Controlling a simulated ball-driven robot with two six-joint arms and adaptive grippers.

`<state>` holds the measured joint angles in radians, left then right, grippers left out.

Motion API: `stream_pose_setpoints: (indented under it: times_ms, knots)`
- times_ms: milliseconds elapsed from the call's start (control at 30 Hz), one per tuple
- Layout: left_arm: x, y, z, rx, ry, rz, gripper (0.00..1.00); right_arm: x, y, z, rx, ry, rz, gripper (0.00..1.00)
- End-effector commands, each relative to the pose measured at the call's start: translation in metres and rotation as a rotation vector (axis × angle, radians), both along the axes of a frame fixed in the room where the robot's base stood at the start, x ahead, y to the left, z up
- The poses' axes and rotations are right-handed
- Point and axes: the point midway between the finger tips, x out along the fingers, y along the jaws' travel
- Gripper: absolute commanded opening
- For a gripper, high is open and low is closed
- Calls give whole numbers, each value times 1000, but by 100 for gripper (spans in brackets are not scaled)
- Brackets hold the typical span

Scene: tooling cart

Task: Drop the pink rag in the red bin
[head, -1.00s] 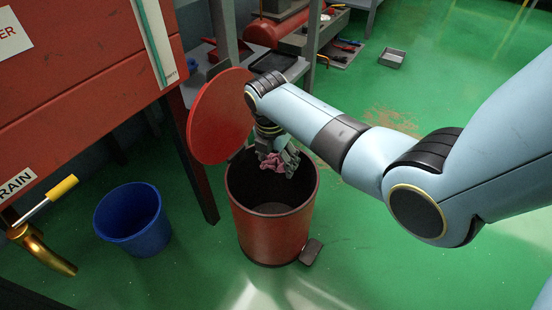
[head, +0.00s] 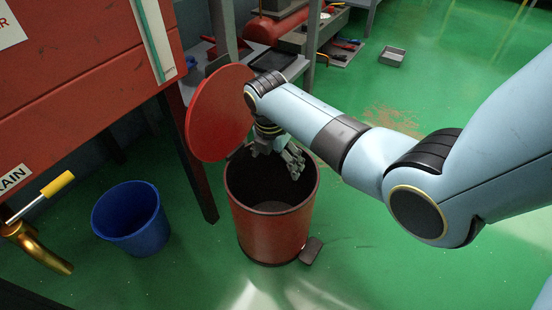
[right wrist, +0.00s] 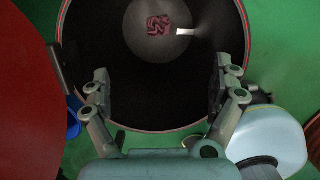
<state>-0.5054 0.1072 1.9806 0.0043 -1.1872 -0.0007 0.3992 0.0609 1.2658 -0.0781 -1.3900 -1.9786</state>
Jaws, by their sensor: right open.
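The red bin (head: 270,222) stands on the green floor with its round red lid (head: 219,113) swung up at its left. My right gripper (head: 280,163) is over the bin's mouth, open and empty. In the right wrist view its two fingers (right wrist: 157,97) are spread wide above the bin. The pink rag (right wrist: 158,25) shows there as a small crumpled shape inside the bin, against the grey round bottom and apart from the fingers. In the head view the rag is not visible. My left gripper is not in view.
A blue bucket (head: 132,218) stands left of the bin. A red cabinet (head: 80,85) with a brass tap (head: 38,245) fills the left side. A shelf with tools is behind the bin. A grey tray (head: 391,57) lies on open floor at the back right.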

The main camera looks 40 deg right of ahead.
Motion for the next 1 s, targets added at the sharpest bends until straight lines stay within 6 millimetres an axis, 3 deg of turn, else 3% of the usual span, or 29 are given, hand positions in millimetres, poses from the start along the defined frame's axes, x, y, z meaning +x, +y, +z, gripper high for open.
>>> stream_pose_setpoints:
  times_ms: [267,700,1000]
  knots:
    - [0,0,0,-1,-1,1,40,0,1,9,0,-2,0,95]
    - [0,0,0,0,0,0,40,-5,14,97,0,-3,-1,95]
    - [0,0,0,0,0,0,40,-7,16,119,0,0,0,95]
